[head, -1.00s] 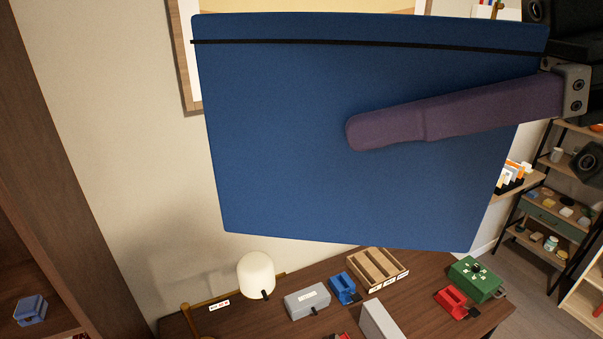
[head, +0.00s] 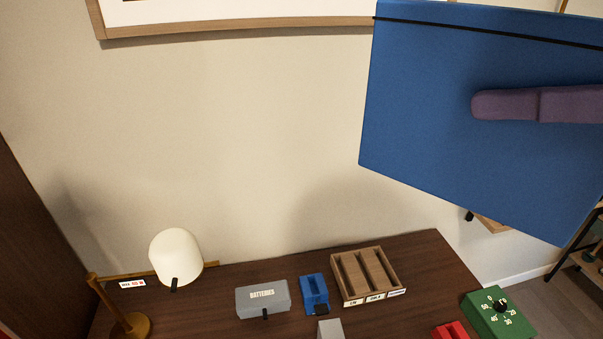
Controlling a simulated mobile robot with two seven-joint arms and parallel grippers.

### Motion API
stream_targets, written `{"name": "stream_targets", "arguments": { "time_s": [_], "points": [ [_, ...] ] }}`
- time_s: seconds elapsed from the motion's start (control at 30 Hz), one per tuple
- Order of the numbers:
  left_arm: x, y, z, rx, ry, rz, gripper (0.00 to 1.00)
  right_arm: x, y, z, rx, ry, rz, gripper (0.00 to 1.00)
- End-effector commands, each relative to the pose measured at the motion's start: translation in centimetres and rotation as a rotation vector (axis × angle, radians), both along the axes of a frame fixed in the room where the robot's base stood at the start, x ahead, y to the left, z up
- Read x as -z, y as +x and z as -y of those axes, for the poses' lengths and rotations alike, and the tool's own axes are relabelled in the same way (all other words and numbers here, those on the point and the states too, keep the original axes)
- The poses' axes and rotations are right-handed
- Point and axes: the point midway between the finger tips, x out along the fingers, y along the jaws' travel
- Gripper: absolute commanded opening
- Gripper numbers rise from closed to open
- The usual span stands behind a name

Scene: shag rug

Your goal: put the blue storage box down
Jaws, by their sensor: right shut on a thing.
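The blue storage box (head: 440,110) is large, with a dark line near its top edge. It hangs in the air at the upper right of the head view and runs out of the frame. My right gripper (head: 535,105) shows as a purple finger lying flat along the near face of the box, and it is shut on the box. Its other finger is hidden behind the box. My left gripper is not in the head view.
A dark wooden desk (head: 200,305) lies below, holding a lamp (head: 175,255), a grey batteries box (head: 262,298), a small blue holder (head: 314,292), a wooden divided tray (head: 345,300), a red item (head: 450,331) and a green timer (head: 490,318). A framed picture (head: 240,28) hangs above.

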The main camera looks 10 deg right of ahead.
Motion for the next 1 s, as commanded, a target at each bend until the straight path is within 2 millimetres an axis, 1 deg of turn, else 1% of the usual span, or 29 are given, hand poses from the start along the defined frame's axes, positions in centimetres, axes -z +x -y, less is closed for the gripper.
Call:
{"name": "stream_targets", "arguments": {
  "time_s": [0.03,0.1,0.17,0.2,0.37,0.4,0.47,0.6,0.87,1.0],
  "points": [
    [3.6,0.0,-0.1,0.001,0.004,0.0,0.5,3.6,0.5,0.2,0.023,0.003,0.003,0.0],
    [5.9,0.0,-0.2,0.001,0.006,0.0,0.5,6.1,1.1,0.6,0.057,0.003,0.001,0.0],
    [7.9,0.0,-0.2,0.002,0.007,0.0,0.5,8.2,1.6,0.9,0.085,0.001,0.001,0.0],
    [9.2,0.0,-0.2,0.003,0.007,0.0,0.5,9.6,1.9,1.1,0.104,0.001,-0.001,0.0],
    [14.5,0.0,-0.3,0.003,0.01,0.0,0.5,15.2,3.2,2.0,0.178,-0.001,-0.002,0.0],
    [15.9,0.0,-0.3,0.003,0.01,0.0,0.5,16.6,3.5,2.2,0.196,-0.001,-0.002,0.0],
    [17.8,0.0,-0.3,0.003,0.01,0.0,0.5,18.6,3.9,2.5,0.224,-0.002,-0.004,0.0],
    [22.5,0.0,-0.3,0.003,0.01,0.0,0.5,23.4,4.9,3.3,0.285,-0.004,-0.003,0.0],
    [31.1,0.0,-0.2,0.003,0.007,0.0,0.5,32.0,6.7,4.7,0.395,-0.006,-0.003,0.0],
    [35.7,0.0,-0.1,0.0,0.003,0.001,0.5,36.5,7.5,5.4,0.451,-0.007,-0.002,0.0]
  ]
}}
